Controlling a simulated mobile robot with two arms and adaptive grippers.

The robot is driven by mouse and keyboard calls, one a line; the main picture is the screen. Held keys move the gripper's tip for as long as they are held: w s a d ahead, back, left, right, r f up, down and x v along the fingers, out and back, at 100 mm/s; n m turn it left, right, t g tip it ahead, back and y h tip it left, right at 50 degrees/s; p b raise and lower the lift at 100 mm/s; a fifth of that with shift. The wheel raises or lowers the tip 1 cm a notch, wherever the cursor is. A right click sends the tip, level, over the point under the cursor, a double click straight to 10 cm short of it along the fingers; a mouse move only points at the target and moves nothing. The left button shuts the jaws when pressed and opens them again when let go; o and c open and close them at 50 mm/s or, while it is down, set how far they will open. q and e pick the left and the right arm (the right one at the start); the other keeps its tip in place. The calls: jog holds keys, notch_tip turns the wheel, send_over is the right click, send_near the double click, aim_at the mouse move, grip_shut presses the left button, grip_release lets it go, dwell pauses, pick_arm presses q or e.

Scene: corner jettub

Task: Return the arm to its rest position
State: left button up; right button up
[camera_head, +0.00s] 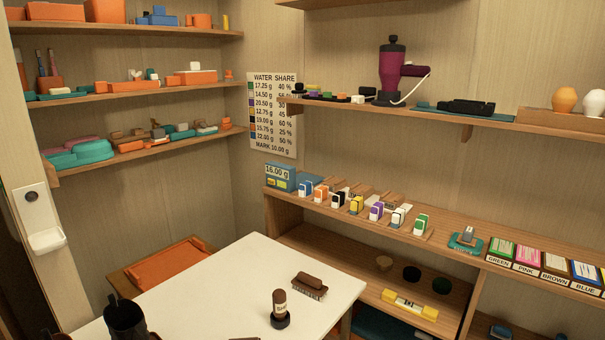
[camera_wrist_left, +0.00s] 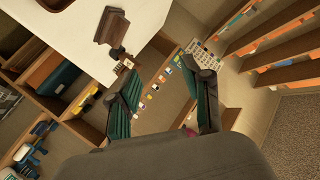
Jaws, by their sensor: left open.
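My left gripper (camera_wrist_left: 167,82) shows in the left wrist view with its two green-padded fingers spread apart. Nothing is held between them; the shelves and wall show through the gap. In the head view, a dark part of my arm (camera_head: 125,318) shows at the bottom left, over the near left part of the white table (camera_head: 230,280). The fingers cannot be made out clearly there. My right gripper is not in view.
A brown brush (camera_head: 310,285) and a dark-based bottle-like stamp (camera_head: 280,308) stand on the white table. An orange tray (camera_head: 170,262) lies behind its left side. A wooden shelf unit (camera_head: 380,238) with small coloured blocks stands right. Wall shelves (camera_head: 150,92) hold orange items.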

pick_arm(q)
jog(key=s+a+f+n+g+h, duration=0.1)
jog(key=s+f+n+g, duration=0.2)
jog(key=s+f+g, duration=0.6)
jog(key=s+f+n+g, duration=0.2)
jog(key=s+f, duration=0.3)
jog(key=s, duration=0.8)
notch_tip(320, 180, down, 25)
jog(key=g, duration=0.2)
jog(key=s+a+f+p, duration=0.1)
jog(key=s+a+f, duration=0.2)
jog(key=s+f, duration=1.3)
jog(key=shift+s+g, duration=0.4)
jog(key=shift+s, duration=0.1)
